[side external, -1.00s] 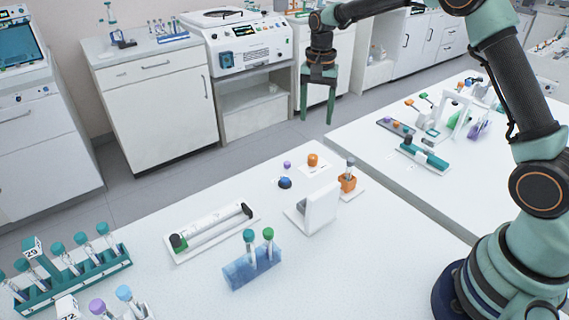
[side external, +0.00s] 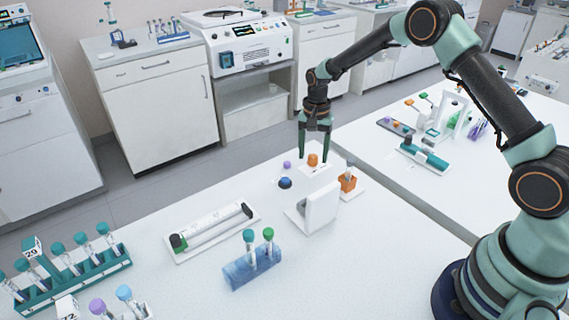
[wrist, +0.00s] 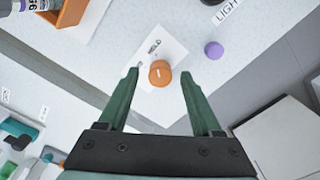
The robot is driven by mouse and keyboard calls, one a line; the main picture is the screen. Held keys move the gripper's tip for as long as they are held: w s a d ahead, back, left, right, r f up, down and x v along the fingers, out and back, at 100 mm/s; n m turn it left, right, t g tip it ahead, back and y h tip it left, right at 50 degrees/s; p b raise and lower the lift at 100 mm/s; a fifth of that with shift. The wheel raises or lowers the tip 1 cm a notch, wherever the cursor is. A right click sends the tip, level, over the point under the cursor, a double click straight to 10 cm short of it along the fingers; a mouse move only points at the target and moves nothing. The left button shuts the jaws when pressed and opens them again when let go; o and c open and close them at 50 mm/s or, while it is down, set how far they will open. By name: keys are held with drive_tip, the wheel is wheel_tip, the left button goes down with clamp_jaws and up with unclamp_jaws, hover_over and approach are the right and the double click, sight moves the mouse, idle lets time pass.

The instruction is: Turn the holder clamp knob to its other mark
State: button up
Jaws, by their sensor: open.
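The orange clamp knob (side external: 313,160) stands on a small white plate near the far edge of the table. In the wrist view the knob (wrist: 160,73) shows a short white line on top and lies between my fingertips. The orange holder (side external: 347,184) with a capped tube stands to the right.
A purple knob (wrist: 214,49) sits beside the plate, near a "LIGH..." label. A dark blue knob (side external: 285,183) and a white upright stand (side external: 320,208) are close by. A blue tube rack (side external: 252,268) and a white tray with a tube (side external: 212,228) lie nearer the camera.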

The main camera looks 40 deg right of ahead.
clamp_jaws()
drive_tip(key=shift+n, duration=0.3)
drive_tip(key=n, duration=0.9)
drive_tip(key=shift+n, duration=0.4)
drive_tip(key=shift+w+n, duration=0.1)
drive_tip(key=shift+n, duration=1.7)
